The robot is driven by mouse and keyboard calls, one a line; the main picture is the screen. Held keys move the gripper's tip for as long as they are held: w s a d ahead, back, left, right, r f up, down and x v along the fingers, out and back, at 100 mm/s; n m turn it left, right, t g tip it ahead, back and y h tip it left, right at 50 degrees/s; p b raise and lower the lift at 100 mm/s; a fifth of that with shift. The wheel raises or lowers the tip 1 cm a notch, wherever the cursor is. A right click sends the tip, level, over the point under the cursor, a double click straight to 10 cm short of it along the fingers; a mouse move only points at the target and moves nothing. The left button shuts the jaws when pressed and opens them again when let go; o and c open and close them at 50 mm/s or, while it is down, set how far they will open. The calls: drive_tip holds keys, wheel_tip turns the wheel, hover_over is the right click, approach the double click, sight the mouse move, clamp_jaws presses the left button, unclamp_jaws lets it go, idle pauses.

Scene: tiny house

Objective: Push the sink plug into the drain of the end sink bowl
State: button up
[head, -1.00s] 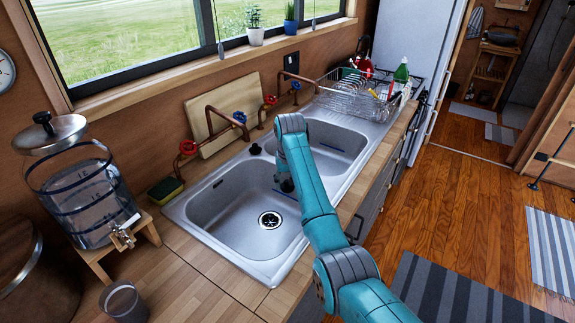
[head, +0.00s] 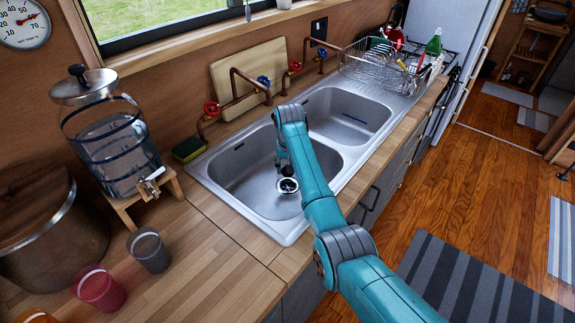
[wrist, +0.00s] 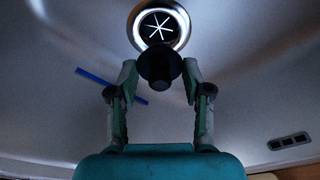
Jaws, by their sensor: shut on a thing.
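The black sink plug (wrist: 160,66) sits between the fingertips of my gripper (wrist: 160,74), which is shut on it. In the head view my gripper (head: 284,163) reaches down into the near, end sink bowl (head: 240,180), with the dark plug (head: 287,171) at its tips. The round metal drain (head: 288,186) is in the bowl floor close to the plug. In the wrist view the drain (wrist: 160,27) shows its star-shaped grate uncovered, just beyond the plug, whose edge overlaps the drain's near rim in the picture. The height gap is hard to judge.
A blue strip (wrist: 93,77) lies in the bowl, partly behind my gripper. The overflow slots (wrist: 288,141) are at right in the wrist view. Red-handled taps (head: 212,108) stand behind the sink. A water dispenser (head: 110,140) and cups (head: 148,250) stand left.

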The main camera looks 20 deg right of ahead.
hover_over(288, 187)
drive_tip(key=shift+s+f, duration=0.15)
drive_tip(key=shift+f, duration=2.25)
drive_tip(key=shift+f, duration=1)
drive_tip(key=o, duration=1)
drive_tip(key=shift+o, duration=0.2)
drive_tip(key=shift+r, duration=0.1)
drive_tip(key=r, duration=0.4)
drive_tip(key=s+r, duration=0.1)
drive_tip(key=r, duration=0.6)
drive_tip(key=shift+s+a+r, duration=0.2)
drive_tip(key=shift+s+r, duration=0.1)
drive_tip(key=shift+s, duration=0.1)
drive_tip(key=shift+w, duration=0.1)
